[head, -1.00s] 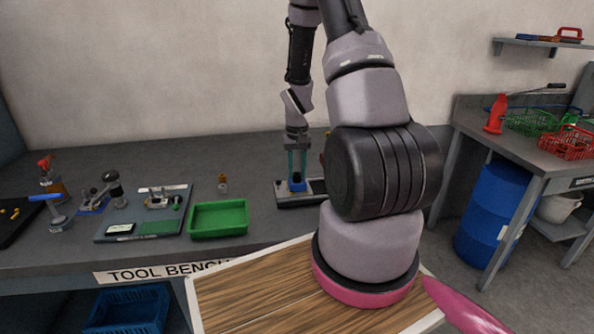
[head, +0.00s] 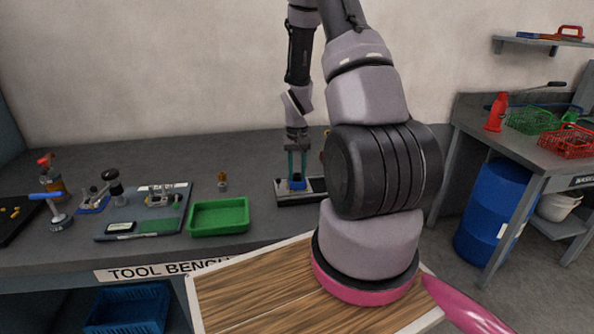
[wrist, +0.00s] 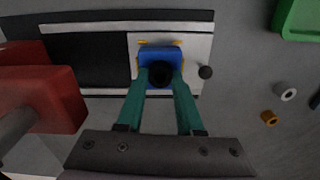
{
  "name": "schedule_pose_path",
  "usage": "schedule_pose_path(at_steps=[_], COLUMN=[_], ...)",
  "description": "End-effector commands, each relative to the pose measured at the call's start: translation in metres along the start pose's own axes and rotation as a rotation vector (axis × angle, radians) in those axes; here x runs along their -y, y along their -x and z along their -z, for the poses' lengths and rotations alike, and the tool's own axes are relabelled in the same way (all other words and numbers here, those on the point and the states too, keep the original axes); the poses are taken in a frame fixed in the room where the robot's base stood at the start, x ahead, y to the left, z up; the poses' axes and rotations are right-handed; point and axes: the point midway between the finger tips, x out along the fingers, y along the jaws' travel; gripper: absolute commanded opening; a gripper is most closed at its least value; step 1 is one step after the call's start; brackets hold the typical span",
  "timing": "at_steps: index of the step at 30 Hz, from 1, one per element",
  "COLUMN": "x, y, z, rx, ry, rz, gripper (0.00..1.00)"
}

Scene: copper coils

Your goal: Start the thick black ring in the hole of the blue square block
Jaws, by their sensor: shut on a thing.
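The blue square block (wrist: 171,54) sits on a pale plate of a dark fixture (wrist: 88,60) in the wrist view. In the head view the block (head: 297,183) shows low between my fingers. My gripper (wrist: 160,82) is shut on the thick black ring (wrist: 160,73), held between the two green fingertips. The ring overlaps the near part of the block in the wrist view. The block's hole is hidden behind the ring and fingertips, so I cannot tell whether the ring is inside it. In the head view my gripper (head: 297,168) points straight down over the fixture.
A red object (wrist: 45,100) stands close at left in the wrist view. A grey ring (wrist: 285,91) and an orange piece (wrist: 269,118) lie farther right. A green tray (head: 219,217) is left of the fixture.

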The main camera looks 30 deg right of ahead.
Motion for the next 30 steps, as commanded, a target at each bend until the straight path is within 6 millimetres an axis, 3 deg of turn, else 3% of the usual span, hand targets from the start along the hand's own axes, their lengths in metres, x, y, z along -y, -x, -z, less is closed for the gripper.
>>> schedule_pose_path(at_steps=[9, 10, 12, 19, 21, 22, 30], x=[0.0000, 0.0000, 0.0000, 0.0000, -0.0001, -0.0001, 0.0000], y=[-0.0002, -0.0002, -0.0002, -0.0002, -0.0003, -0.0003, 0.0013], z=[0.0002, 0.0002, 0.0002, 0.0002, 0.0001, 0.0001, 0.0003], rx=[-0.001, -0.001, -0.001, 0.000, 0.000, 0.000, -0.001], ry=[0.000, 0.000, 0.000, 0.000, 0.000, 0.000, 0.000], rz=[0.000, 0.000, 0.000, 0.000, 0.000, 0.000, 0.000], gripper=[0.00, 0.47, 0.71, 0.71, 0.98, 1.00, 1.00])
